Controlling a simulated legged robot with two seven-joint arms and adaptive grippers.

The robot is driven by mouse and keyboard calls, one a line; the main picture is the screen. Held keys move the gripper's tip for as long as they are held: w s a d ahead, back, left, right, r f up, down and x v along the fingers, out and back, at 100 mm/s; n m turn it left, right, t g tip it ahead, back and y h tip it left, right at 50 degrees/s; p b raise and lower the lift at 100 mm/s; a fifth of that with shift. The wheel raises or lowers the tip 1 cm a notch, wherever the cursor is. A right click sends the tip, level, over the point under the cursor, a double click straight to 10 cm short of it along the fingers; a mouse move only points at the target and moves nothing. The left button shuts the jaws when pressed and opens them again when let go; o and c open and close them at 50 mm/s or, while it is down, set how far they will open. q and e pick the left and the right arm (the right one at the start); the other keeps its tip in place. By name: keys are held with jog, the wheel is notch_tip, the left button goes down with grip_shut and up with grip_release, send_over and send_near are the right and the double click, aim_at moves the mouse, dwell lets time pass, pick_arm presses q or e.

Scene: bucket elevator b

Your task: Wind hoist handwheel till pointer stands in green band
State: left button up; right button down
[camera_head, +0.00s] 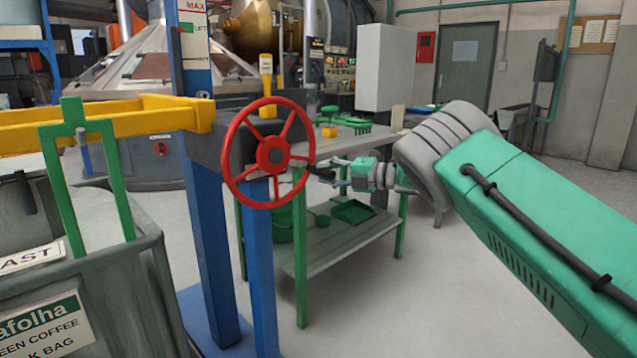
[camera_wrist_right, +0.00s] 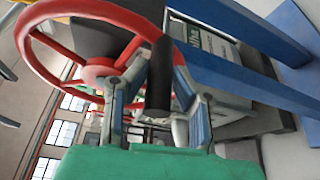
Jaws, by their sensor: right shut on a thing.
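The red handwheel (camera_head: 232,160) stands on the blue hoist post, its spokes and hub facing me. My right gripper (camera_head: 328,176) is at the wheel's right side, shut on the dark crank handle (camera_head: 318,172). In the right wrist view the black handle (camera_wrist_right: 160,75) stands between the two fingers, with the wheel rim (camera_wrist_right: 95,8) behind it. A scale plate (camera_head: 197,50) on the post top reads MAX and carries a green band (camera_head: 189,28). A small red mark shows at the plate's left edge; I cannot tell whether it is the pointer. My left gripper is not in view.
A green-legged bench (camera_head: 345,240) with tools stands behind the wheel. Open floor lies to the right.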

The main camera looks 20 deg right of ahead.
jog(key=r+n+p, duration=0.1)
jog(key=r, duration=0.1)
jog(key=d+r+n+h, duration=0.1)
jog(key=r, duration=0.1)
jog(key=shift+w+n+p, duration=0.2)
jog(key=shift+n+p, duration=0.1)
jog(key=shift+p, duration=0.05)
jog(key=shift+d+r+p, duration=0.15)
jog(key=shift+r+p, duration=0.35)
jog(key=shift+r, duration=0.35)
jog(key=c, duration=1.7)
grip_release()
jog(key=shift+g, duration=0.3)
jog(key=o, duration=0.3)
jog(key=shift+r, duration=0.15)
jog(key=shift+o, duration=0.2)
jog(key=shift+s+f, duration=0.15)
jog(key=shift+f, duration=0.1)
